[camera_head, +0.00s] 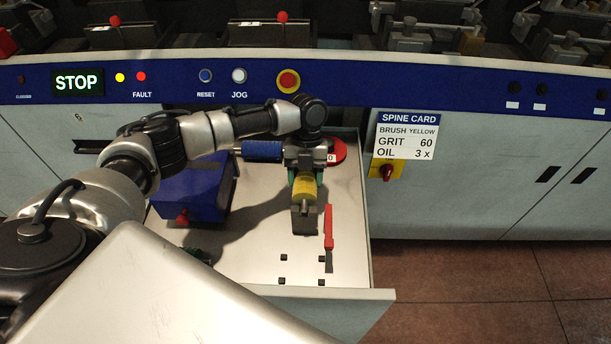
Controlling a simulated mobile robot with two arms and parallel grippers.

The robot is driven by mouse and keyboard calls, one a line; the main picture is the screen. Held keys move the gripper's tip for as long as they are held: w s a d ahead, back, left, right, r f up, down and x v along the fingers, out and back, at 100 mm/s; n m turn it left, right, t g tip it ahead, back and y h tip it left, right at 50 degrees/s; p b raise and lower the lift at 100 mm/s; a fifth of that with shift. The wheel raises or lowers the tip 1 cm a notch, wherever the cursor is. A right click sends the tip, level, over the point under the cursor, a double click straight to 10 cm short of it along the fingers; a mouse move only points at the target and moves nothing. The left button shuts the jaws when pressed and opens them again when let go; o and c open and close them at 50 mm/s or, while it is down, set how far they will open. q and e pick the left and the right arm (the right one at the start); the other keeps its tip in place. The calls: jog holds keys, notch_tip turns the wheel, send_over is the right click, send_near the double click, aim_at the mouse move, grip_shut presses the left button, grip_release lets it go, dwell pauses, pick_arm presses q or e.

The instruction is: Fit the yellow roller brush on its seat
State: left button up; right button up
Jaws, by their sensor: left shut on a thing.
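The yellow roller brush (304,188) is in the open drawer, right of its middle. My left gripper (305,172) reaches over it from behind and is shut on it. A dark grey block (304,221) shows directly in front of and below the brush. I cannot tell whether the brush touches this block or whether the block is its seat. A blue roller (262,150) lies behind and left of the gripper. Part of a green thing (291,177) shows beside the brush, mostly hidden. My right gripper is not in view.
A blue box (190,192) stands in the drawer's left part. A red upright bar (328,227) stands close to the brush's right. A red disc (337,152) lies behind. The drawer's front edge (345,295) is near. A spine card (407,135) reads brush yellow.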

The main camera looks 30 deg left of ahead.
pick_arm(q)
jog(key=shift+f+b, duration=0.6)
jog(key=shift+f, duration=0.45)
dwell(0.6)
dwell(0.4)
jog(key=o, duration=1.1)
jog(key=b+v, duration=0.2)
jog(key=v, duration=0.7)
jog(key=shift+r, duration=0.15)
jog(key=shift+v, duration=0.75)
